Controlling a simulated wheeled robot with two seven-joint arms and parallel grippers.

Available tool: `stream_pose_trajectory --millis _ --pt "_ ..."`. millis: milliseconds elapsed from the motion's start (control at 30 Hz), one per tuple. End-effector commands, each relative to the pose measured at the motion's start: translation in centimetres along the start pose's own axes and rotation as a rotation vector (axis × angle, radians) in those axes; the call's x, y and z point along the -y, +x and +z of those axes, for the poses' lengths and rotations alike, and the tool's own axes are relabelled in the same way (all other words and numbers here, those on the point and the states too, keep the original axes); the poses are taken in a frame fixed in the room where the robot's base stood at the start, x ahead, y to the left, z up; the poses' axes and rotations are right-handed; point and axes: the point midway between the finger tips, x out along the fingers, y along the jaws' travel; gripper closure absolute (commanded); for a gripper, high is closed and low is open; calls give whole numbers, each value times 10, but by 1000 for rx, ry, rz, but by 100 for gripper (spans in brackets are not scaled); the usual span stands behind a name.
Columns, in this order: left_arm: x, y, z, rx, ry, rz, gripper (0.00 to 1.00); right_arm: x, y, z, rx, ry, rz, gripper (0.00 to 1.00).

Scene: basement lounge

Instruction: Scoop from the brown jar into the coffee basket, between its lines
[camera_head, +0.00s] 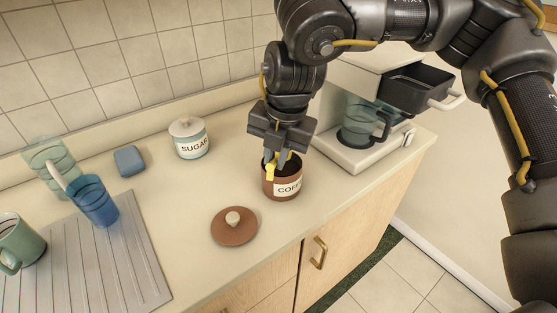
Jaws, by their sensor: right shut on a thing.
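The brown jar (284,187), labelled "COFF…", stands open on the counter with dark contents at its mouth. My right gripper (281,162) points down over the jar mouth, shut on a yellow scoop (270,173). Part of the scoop shows at the jar's left rim; its bowl is hidden, so I cannot tell how full it is. The dark coffee basket (414,90), with a pale handle, sticks out from the white coffee maker (352,155) at the right. Its lines and inside contents cannot be made out. My left gripper is not in view.
A brown lid (234,227) lies in front of the jar. A glass carafe (361,122) stands in the coffee maker under the basket. A sugar jar (189,139), blue sponge (129,160), blue cup (94,203), green mug (17,244) and ridged drainer (100,262) are left.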

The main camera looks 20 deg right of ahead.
Motion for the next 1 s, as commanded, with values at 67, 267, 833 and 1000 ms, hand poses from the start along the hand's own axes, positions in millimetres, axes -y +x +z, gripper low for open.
stream_pose_trajectory --millis 67,267,833,1000 --pt "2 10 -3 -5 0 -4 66 0 -1 -6 53 -15 7 100" --pt "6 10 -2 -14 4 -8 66 -2 -18 -14 158 -31 17 100" --pt "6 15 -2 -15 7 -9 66 -4 -34 -23 260 -45 26 100" --pt "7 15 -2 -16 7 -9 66 -4 -33 -23 259 -45 26 100"
